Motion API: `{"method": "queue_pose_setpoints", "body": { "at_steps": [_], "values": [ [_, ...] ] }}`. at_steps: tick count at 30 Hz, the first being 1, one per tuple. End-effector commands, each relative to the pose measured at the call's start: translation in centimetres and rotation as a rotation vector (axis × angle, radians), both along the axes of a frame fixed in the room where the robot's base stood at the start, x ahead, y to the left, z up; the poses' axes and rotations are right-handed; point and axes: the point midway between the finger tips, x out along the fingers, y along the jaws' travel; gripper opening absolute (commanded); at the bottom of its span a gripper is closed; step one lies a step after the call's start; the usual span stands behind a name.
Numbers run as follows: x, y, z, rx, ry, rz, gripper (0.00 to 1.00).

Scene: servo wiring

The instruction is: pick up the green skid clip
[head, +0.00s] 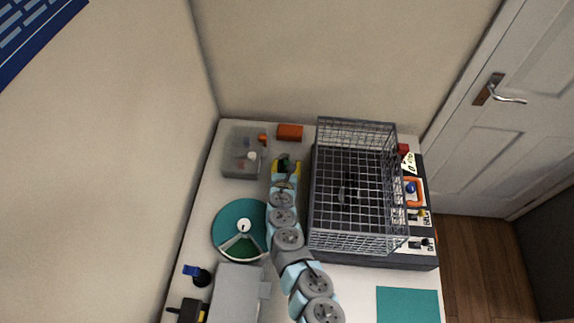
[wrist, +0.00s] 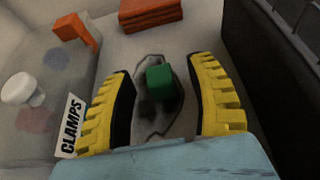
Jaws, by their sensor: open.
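The green skid clip (wrist: 160,82) shows in the wrist view as a small green block. It lies on or against a dark grey, irregular patch (wrist: 148,122) on the table. My gripper (wrist: 165,85) has its two yellow ribbed fingers spread, one on each side of the green clip, with gaps on both sides. Nothing is held between them. In the head view my gripper (head: 286,165) is at the back of the table, and the clip is too small and covered there to make out clearly.
A clear bin labelled CLAMPS (wrist: 70,125) stands close on the left, with an orange piece at its rim. An orange block (head: 290,132) lies behind my gripper. A wire cage (head: 355,128) stands close on the right. A teal disc (head: 228,220) lies at the front left.

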Motion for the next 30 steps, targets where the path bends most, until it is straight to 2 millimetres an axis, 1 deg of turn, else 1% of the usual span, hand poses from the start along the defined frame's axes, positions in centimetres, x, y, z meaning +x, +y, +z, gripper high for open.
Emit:
{"method": "queue_pose_setpoints", "body": {
  "at_steps": [6,15,16,17,18,21,30],
  "values": [
    [0.73,0.05,-0.49,0.001,0.002,0.003,0.56],
    [0.81,0.03,-0.50,0.000,0.002,0.003,0.56],
    [0.81,0.04,-0.49,0.000,0.002,0.003,0.51],
    [0.81,0.03,-0.49,0.000,0.002,0.003,0.42],
    [0.81,0.03,-0.49,0.000,0.002,0.003,0.31],
    [0.81,0.04,-0.49,0.000,0.002,0.003,0.05],
    [0.80,0.05,-0.49,0.001,0.002,0.003,0.03]
  ]
}}
